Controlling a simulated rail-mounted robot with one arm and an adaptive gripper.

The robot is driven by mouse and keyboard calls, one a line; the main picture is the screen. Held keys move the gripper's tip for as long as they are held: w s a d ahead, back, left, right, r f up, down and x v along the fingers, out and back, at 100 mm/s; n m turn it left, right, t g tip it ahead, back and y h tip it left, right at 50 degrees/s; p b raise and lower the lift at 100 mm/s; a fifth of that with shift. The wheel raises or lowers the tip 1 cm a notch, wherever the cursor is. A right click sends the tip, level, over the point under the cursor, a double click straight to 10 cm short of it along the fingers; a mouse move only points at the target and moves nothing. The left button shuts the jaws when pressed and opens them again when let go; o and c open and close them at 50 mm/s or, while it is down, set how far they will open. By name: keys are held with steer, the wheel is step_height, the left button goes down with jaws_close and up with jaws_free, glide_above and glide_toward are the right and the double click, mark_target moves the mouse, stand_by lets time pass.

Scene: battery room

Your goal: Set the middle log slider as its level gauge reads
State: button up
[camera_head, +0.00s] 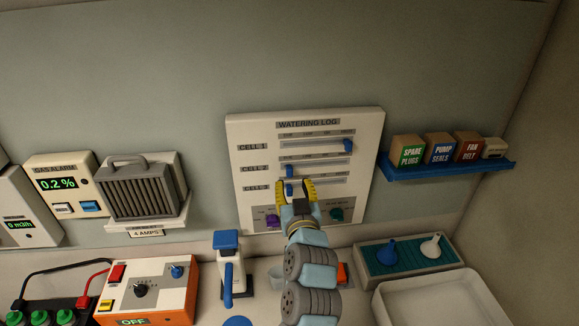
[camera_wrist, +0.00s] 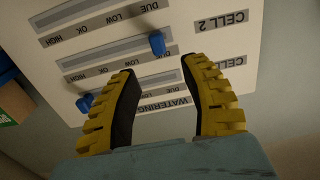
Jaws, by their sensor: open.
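The white watering log panel (camera_head: 372,125) hangs on the wall with three slider rows. The middle slider's blue knob (camera_head: 289,171), in the CELL 2 row, stands near the left end of its slot. In the wrist view, where the panel appears upside down, a blue knob (camera_wrist: 157,44) shows just beyond my fingertips. My gripper (camera_head: 296,184) is open and empty in front of the panel's lower rows; its yellow fingers also show in the wrist view (camera_wrist: 156,66). I cannot make out a level gauge for the middle cell.
The top knob (camera_head: 348,146) stands far right; the bottom knob (camera_head: 289,189) is near the left, close to my fingers. Purple (camera_head: 272,221) and green (camera_head: 337,214) knobs sit below.

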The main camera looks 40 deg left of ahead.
mark_target(290, 171)
steer(key=p+x, duration=0.1)
steer(key=x, duration=0.6)
steer(key=shift+r, duration=0.15)
steer(key=shift+w+a, duration=0.15)
jaws_close()
